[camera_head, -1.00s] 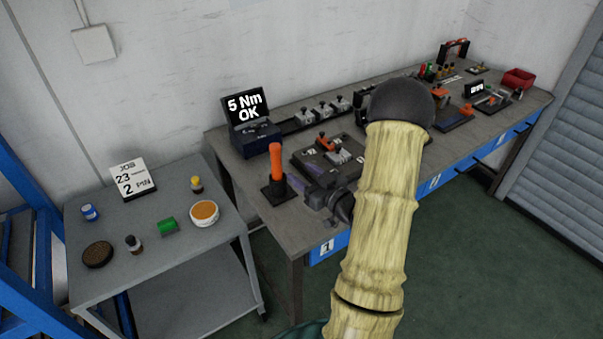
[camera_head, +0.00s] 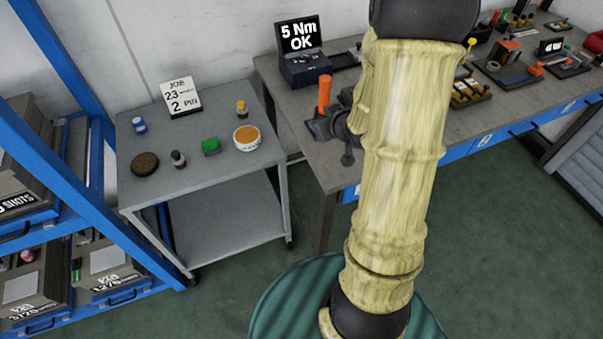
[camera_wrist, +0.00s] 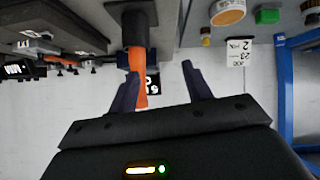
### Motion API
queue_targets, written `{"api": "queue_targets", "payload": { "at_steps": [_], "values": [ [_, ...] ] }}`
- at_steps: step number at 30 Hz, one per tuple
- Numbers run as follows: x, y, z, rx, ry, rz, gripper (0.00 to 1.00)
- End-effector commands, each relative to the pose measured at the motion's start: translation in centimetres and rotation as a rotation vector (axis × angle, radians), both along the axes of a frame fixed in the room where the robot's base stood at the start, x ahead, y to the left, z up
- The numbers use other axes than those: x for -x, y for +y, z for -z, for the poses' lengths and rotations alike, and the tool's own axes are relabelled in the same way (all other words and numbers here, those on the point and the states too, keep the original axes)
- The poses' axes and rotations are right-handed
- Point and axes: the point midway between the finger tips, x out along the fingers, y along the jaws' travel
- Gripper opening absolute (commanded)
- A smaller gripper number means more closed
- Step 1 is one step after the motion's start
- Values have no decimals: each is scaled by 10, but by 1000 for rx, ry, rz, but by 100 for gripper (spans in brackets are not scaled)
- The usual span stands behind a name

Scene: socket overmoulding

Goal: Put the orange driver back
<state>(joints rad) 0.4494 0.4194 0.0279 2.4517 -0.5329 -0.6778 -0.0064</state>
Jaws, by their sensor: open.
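The orange driver (camera_head: 324,95) stands upright near the left end of the workbench, by the dark display box. My gripper (camera_head: 330,126) is low beside it in the head view and hides its lower part and its holder. In the wrist view, which is upside down, the driver's orange handle (camera_wrist: 139,66) shows at the left finger, partly covered by it. My gripper (camera_wrist: 160,69) is open, with clear space between its fingers. I cannot tell whether the left finger touches the handle.
The display box (camera_head: 303,67) reads 5 Nm OK. A grey cart (camera_head: 215,185) left of the bench (camera_head: 300,130) carries a job card (camera_head: 181,97) and several small containers. A blue shelf (camera_head: 60,110) stands at the far left. My arm hides part of the bench.

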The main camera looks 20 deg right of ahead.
Motion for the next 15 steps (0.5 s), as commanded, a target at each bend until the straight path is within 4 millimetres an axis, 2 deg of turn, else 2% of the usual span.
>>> {"api": "queue_targets", "payload": {
  "at_steps": [1,8,15],
  "values": [
    [6,12,-4,10,51,10,49],
    [58,58,-10,2,322,91,49],
    [133,112,-20,-63,593,132,49]
  ]
}}
